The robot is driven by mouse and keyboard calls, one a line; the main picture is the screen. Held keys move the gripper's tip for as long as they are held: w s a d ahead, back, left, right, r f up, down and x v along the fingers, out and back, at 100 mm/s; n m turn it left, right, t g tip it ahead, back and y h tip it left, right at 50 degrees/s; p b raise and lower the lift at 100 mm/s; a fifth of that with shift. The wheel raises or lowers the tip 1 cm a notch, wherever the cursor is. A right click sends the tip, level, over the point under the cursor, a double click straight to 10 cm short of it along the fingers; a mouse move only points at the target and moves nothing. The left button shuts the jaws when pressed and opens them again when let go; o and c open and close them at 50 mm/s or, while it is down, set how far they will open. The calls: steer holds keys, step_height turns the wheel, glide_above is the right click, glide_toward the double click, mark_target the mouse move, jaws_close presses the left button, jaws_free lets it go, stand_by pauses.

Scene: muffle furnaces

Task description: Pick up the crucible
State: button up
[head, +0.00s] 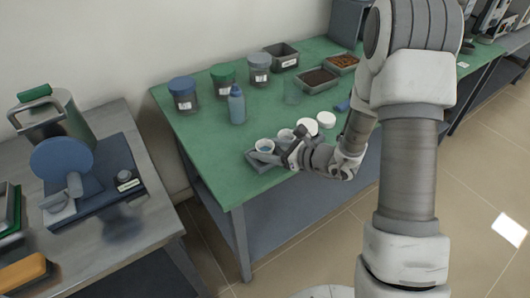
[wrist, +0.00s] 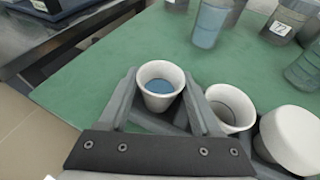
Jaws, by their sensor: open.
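A small white crucible (wrist: 159,88) with something blue inside stands upright at the near edge of the green table. In the head view this crucible (head: 264,146) is at the left end of a row. My gripper (head: 272,157) is open at it. In the wrist view the two grey fingers of my gripper (wrist: 162,82) lie to the left and right of the crucible. I cannot tell whether either finger touches it. A second, empty-looking white crucible (wrist: 231,108) stands just right of the right finger. It also shows in the head view (head: 285,137).
White round pieces (head: 308,126) continue the row to the right. A blue-capped bottle (head: 237,105), lidded jars (head: 184,93) and grey trays (head: 317,80) stand farther back on the green table (head: 205,135). A side bench with a blue device (head: 64,168) is at left.

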steer(key=shift+w+a, duration=0.1)
steer(key=shift+c, duration=0.2)
jaws_close()
step_height(320, 180, up, 5)
steer(key=shift+f+p, duration=0.1)
steer(key=shift+p, duration=0.6)
steer(key=w+d+r+p, duration=0.1)
steer(key=d+r, duration=0.5)
steer(key=d, duration=0.5)
steer(key=shift+w+d+p, duration=0.15)
steer(key=shift+d+p, duration=0.2)
steer(key=shift+p, duration=0.05)
steer(key=shift+r, duration=0.1)
